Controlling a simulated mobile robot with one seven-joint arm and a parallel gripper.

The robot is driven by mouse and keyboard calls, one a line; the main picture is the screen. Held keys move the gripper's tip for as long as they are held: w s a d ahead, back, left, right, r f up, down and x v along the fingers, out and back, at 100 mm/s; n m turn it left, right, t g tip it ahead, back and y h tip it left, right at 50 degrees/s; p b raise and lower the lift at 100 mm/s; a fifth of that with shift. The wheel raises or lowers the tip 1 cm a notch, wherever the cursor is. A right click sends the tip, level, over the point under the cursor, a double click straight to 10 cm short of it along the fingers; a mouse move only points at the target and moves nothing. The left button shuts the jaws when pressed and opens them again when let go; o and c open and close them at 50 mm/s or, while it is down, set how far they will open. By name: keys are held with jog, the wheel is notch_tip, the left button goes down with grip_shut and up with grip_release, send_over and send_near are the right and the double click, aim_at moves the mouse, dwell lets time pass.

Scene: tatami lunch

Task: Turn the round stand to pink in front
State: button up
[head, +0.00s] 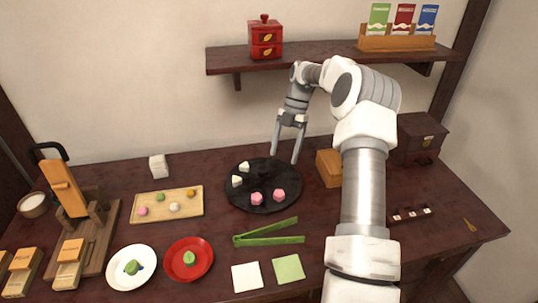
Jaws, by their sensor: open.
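The round stand (240,198) is a flat black disc on the dark wooden table. Two pink pieces (257,199) sit on its front part, one at front centre and one at front right. Two white pieces (237,181) sit on its left and back-left part. A small dark knob or piece near the middle is hard to make out. My gripper (285,155) points down over the back right of the stand with its two fingers apart and nothing between them. I cannot tell whether a fingertip touches the stand.
Green tongs (270,238) lie just in front of the stand. A wooden board (148,212) with sweets is to the left, and a wooden box (328,170) is close on the right. A red plate (205,262) and white plate (115,275) stand at the front. A shelf (330,58) hangs above.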

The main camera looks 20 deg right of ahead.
jog(key=s+d+r, duration=0.1)
jog(key=d, duration=0.1)
jog(key=s+d+r, duration=0.1)
jog(key=s+r, duration=0.1)
jog(key=shift+s+d, duration=0.2)
jog(key=shift+d, duration=0.15)
jog(key=s+a+r+m+t+h+p, duration=0.4)
jog(key=a+r+m, duration=0.7)
jog(key=a+r, duration=0.55)
jog(key=s+a+r+m+t+p, duration=0.2)
jog(key=s+m, duration=0.5)
jog(key=s, duration=0.4)
jog(key=s+a+r+m+t+p, duration=0.2)
jog(key=s+r+m, duration=0.3)
jog(key=s, duration=0.7)
jog(key=shift+a+r+m+p, duration=0.15)
jog(key=shift+a+m+p, duration=0.25)
jog(key=shift+m, duration=0.5)
